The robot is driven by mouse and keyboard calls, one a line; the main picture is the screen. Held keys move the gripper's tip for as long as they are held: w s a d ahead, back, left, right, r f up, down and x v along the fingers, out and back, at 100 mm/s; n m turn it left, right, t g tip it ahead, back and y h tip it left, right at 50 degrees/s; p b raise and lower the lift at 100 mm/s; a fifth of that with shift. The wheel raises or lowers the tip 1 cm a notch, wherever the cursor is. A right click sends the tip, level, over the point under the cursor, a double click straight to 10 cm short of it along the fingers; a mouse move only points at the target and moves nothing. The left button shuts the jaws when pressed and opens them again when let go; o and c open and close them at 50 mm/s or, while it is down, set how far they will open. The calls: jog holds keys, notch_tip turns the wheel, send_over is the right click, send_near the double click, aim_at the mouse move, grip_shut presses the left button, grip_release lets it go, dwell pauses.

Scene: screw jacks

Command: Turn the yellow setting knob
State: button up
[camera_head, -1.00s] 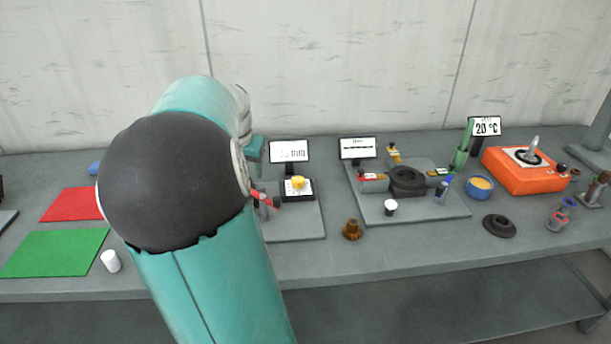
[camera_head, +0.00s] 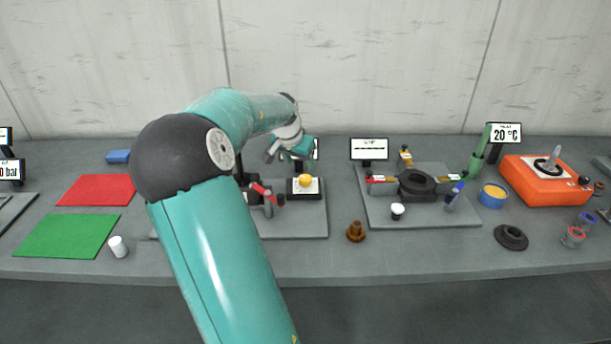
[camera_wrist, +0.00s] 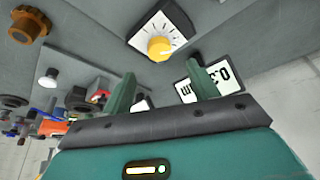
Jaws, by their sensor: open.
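The yellow setting knob (camera_head: 305,181) sits on a white dial plate in a black box (camera_head: 303,195) on a grey base plate. In the wrist view the yellow knob (camera_wrist: 160,48) is at upper centre, with tick marks on the white dial (camera_wrist: 158,29) around it. My gripper (camera_wrist: 161,82) is open, its two green fingers apart and empty. The knob shows beyond the gap between the fingers, not touching them. In the head view my gripper (camera_head: 275,155) is above and left of the knob. The display, reading partly "0.3", shows in the wrist view (camera_wrist: 222,78), partly behind a finger.
A red-handled part (camera_head: 262,190) stands left of the knob box. A second grey plate (camera_head: 385,217) with a black ring fixture and screen is to the right. A brown knob (camera_head: 356,232) lies in front. Red (camera_head: 96,190) and green (camera_head: 66,236) mats lie at left.

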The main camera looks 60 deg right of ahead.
aim_at(305, 178)
jog(key=x, duration=0.7)
jog(key=shift+d+f, duration=0.15)
jog(key=shift+f, duration=0.15)
jog(key=c, duration=1)
